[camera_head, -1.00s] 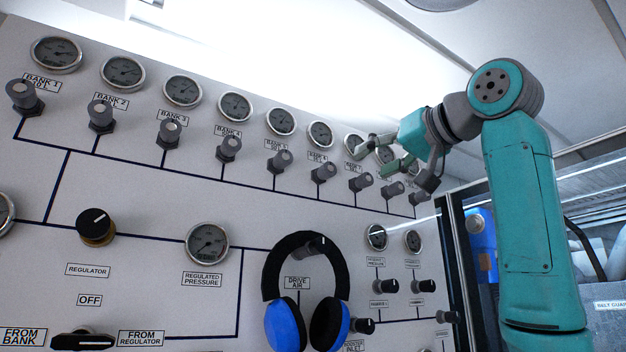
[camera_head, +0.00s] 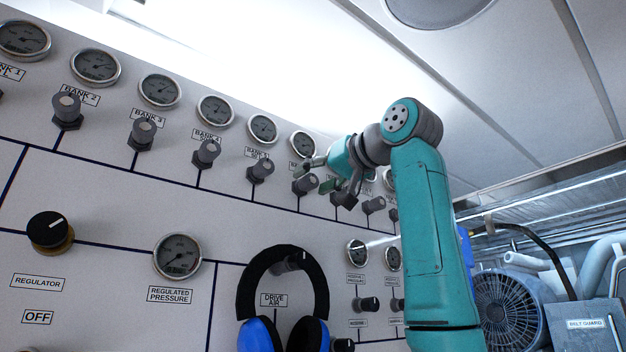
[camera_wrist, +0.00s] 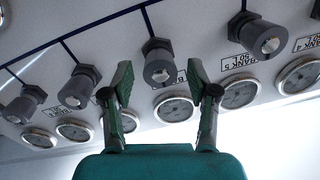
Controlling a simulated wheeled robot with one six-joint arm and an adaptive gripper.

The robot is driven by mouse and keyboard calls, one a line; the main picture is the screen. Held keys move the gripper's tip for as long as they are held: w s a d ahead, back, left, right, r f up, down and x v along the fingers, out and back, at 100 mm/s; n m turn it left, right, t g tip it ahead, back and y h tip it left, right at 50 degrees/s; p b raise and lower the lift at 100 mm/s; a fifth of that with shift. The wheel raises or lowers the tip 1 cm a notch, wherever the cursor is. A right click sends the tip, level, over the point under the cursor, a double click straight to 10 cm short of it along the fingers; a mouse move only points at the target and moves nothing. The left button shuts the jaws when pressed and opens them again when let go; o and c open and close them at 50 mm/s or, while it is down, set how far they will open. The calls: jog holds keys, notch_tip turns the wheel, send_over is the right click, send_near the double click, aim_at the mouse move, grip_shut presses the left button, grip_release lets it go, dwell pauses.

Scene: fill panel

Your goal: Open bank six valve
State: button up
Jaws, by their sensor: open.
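The bank six valve (camera_head: 305,184) is a grey cylindrical knob on the sloping white panel, below its partly hidden label and gauge. In the wrist view this knob (camera_wrist: 158,64) lies ahead of the fingers, in line with the gap between them. My gripper (camera_head: 318,174) is open, and its green fingers are close to the bank six knob in the head view. In the wrist view the gripper (camera_wrist: 160,85) holds nothing. I cannot tell how far the fingertips are from the knob.
The bank five valve (camera_head: 261,168) and bank four valve (camera_head: 207,152) stand left in the same row; further knobs lie right, partly behind my arm. Round gauges (camera_head: 215,110) run above. Blue headphones (camera_head: 283,300) hang lower on the panel. A fan (camera_head: 507,305) stands at right.

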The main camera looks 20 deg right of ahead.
jog(key=shift+w+a, duration=0.15)
jog(key=shift+w, duration=0.2)
jog(key=shift+c, duration=0.2)
grip_shut()
